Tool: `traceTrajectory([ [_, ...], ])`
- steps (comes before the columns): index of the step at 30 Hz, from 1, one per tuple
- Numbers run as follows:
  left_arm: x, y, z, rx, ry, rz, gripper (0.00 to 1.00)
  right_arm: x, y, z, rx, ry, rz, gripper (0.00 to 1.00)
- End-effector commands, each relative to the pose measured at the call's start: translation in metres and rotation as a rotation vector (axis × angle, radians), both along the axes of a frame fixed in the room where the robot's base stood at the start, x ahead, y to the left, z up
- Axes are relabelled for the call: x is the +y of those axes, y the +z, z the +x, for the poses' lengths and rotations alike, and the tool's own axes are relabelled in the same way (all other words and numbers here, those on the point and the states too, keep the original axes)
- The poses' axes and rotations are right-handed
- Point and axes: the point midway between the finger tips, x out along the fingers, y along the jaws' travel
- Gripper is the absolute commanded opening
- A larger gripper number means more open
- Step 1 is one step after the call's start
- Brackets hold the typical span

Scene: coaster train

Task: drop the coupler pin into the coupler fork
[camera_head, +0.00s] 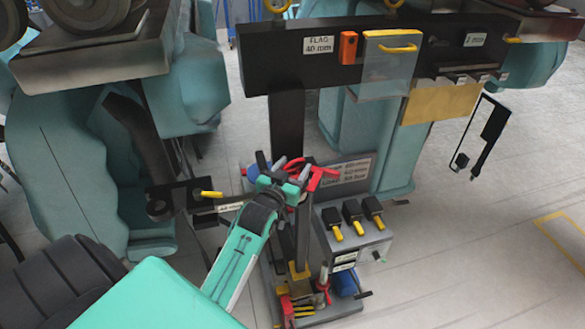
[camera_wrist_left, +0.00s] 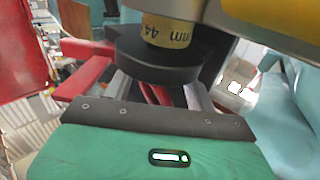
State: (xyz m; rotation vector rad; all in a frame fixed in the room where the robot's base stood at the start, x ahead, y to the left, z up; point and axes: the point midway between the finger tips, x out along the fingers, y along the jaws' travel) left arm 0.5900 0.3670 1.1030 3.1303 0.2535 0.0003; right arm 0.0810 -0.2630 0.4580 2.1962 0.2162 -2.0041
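My left gripper (camera_head: 273,163) is at the middle of the head view, in front of a dark post and beside red parts. A yellow-banded cylinder (camera_wrist_left: 167,33) marked "44" stands on this block. I cannot tell whether the fingers grip anything. A black bracket (camera_head: 163,206), possibly the coupler fork, shows left of the gripper, with a yellow bar (camera_head: 211,194) at its right end. I cannot identify the coupler pin for certain. My right gripper is not in view.
A grey box (camera_head: 372,247) with several black-and-yellow pieces stands right of the gripper. A black beam (camera_head: 270,62) with a "FLAG 40 mm" label crosses above. Teal train bodies stand behind. The floor at right (camera_head: 470,260) is clear.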

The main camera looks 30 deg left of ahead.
Motion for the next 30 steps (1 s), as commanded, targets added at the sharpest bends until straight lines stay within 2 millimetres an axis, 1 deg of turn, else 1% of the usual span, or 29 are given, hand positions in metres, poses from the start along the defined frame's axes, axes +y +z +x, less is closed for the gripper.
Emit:
traceTrajectory([
  [1, -0.003, 0.001, 0.001, -0.002, -0.005, -0.004, 0.63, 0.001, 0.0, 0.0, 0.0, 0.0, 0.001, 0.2],
  [10, -0.004, -0.001, 0.0, 0.0, -0.007, -0.006, 0.63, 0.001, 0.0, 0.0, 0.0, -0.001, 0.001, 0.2],
  [14, -0.005, -0.003, -0.005, 0.001, -0.008, -0.006, 0.63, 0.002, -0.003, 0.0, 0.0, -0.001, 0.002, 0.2],
  [17, -0.007, -0.004, -0.016, 0.002, -0.008, -0.006, 0.63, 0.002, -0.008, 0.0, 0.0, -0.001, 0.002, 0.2],
  [30, -0.015, -0.005, -0.1, 0.002, -0.001, -0.004, 0.63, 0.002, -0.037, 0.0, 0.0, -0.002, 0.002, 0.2],
])
